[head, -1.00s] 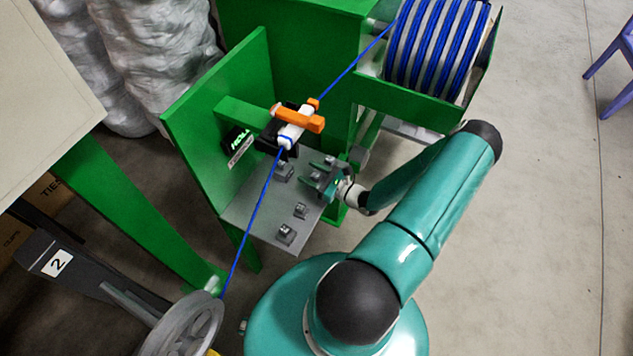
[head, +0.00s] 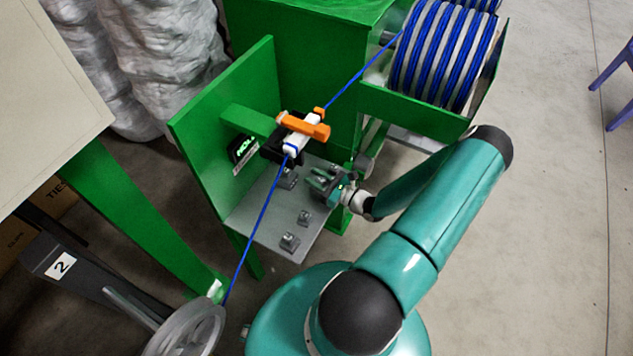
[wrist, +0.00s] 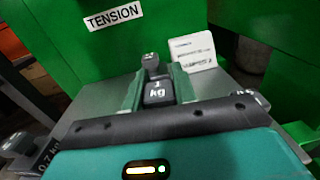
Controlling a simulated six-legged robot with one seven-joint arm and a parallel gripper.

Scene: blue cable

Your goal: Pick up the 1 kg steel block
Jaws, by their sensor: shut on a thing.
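The steel block (wrist: 158,92) marked "1 kg" is a dark grey block with a knob on top. In the wrist view it sits between the two green fingers of my gripper (wrist: 157,88), which are shut on it. In the head view my gripper (head: 322,181) is over the right side of the grey shelf (head: 262,225), and its fingers largely hide the block there. I cannot tell whether the block touches the shelf or is slightly above it.
Other steel blocks stand on the shelf, one near its front (head: 289,242) and one further back (head: 304,217). A block marked "0.7 kg" (wrist: 22,150) is at left in the wrist view. A blue cable (head: 262,215) runs past the shelf's left side below an orange-handled clamp (head: 304,126).

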